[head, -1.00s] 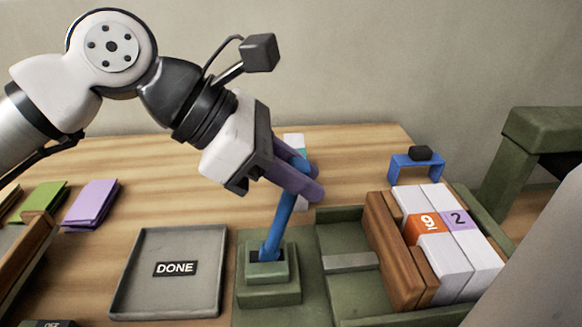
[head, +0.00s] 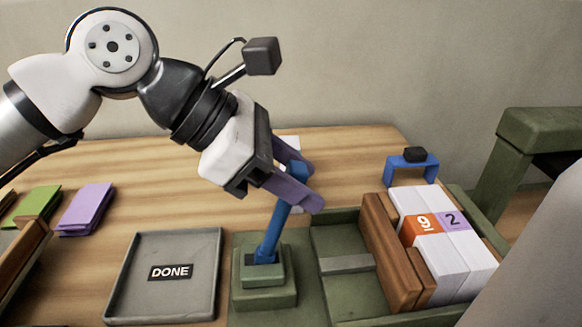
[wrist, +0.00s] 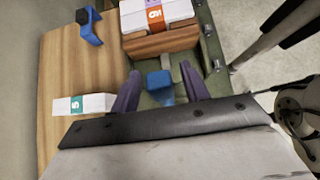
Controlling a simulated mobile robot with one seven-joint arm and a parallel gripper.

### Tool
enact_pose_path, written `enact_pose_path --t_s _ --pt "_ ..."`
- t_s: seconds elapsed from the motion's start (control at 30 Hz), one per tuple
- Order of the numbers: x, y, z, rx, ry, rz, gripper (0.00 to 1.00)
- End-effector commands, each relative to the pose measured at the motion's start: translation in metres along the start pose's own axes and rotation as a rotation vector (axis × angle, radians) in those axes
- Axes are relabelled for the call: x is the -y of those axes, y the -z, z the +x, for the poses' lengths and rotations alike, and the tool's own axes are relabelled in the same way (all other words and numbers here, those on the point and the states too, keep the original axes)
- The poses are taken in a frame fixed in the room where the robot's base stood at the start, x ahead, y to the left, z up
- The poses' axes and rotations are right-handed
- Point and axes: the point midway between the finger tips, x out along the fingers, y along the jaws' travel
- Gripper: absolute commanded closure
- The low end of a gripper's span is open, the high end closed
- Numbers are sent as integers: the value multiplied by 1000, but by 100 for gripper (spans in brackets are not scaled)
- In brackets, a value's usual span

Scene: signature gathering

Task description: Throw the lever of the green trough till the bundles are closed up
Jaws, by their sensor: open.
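The green trough (head: 343,223) stands on the table at the right. In it, a white bundle with an orange band marked 9 (head: 425,226) and one with a purple band marked 2 (head: 455,222) stand side by side, with no clear gap between them. A brown wooden block (head: 386,252) is at their left side. The blue lever (head: 272,233) rises from a green base left of the trough and tilts right. My gripper (head: 308,186) is open, its purple fingers on either side of the lever's top. The wrist view shows the blue lever top (wrist: 160,86) between the fingers, contact unclear.
A grey tray marked DONE (head: 207,285) lies left of the lever base. Green (head: 38,205) and purple (head: 85,208) folders lie farther left. A blue stand (head: 411,168) is behind the trough. A bundle marked 5 (wrist: 88,105) lies on the table beside my gripper.

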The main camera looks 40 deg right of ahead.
Motion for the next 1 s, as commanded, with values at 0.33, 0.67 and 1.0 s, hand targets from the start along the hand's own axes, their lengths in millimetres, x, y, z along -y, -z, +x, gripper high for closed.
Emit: enact_pose_path --t_s 0.33,0.67,1.0 --pt "-1 0 -49 6 -3 -1 55" --pt "0 -1 -118 3 -1 1 55" --pt "0 0 -138 1 0 0 55"
